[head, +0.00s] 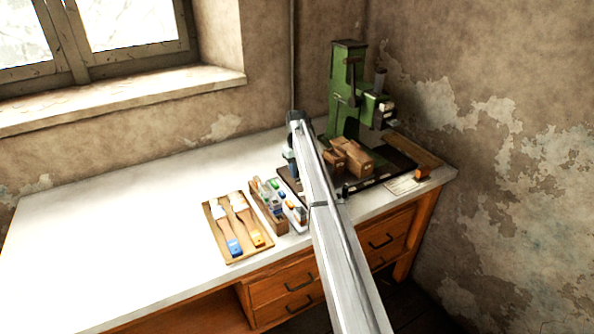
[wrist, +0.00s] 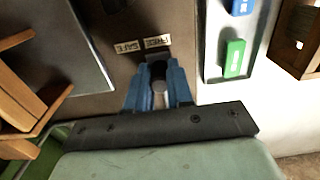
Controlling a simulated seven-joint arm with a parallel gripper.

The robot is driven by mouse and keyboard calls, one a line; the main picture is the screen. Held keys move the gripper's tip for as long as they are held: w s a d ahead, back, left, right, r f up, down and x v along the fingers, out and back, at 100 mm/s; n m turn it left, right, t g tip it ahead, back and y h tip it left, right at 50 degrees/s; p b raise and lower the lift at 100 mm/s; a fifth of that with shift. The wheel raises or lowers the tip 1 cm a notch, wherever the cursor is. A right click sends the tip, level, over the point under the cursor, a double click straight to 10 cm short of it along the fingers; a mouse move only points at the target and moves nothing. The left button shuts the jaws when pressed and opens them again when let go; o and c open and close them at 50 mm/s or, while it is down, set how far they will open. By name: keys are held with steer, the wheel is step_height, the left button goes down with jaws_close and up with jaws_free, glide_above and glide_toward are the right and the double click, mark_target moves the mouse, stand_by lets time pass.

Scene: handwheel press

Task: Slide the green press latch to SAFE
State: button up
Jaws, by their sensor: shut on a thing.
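The green press (head: 347,90) stands at the back right of the bench in the head view. In the wrist view my gripper (wrist: 158,84) has its two blue fingers closed around a small dark grey knob (wrist: 158,88), which looks like the press latch. The knob sits below the FREE label (wrist: 158,41). The SAFE label (wrist: 127,46) is just to the left of it. Both labels read upside down. The latch's lower part is hidden by the fingers. In the head view my arm covers the latch area.
Right of the fingers in the wrist view is a white tray with a green block (wrist: 234,58) and a blue block (wrist: 242,7). Brown wooden pieces (wrist: 22,95) lie at left. In the head view, a brush board (head: 212,218) lies in front; the bench's left side is clear.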

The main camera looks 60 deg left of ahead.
steer(key=shift+c, duration=1.1)
steer(key=shift+w, duration=1.5)
steer(key=o, duration=1.5)
steer(key=shift+c, duration=0.2)
steer(key=shift+r, duration=0.15)
step_height(320, 180, up, 8)
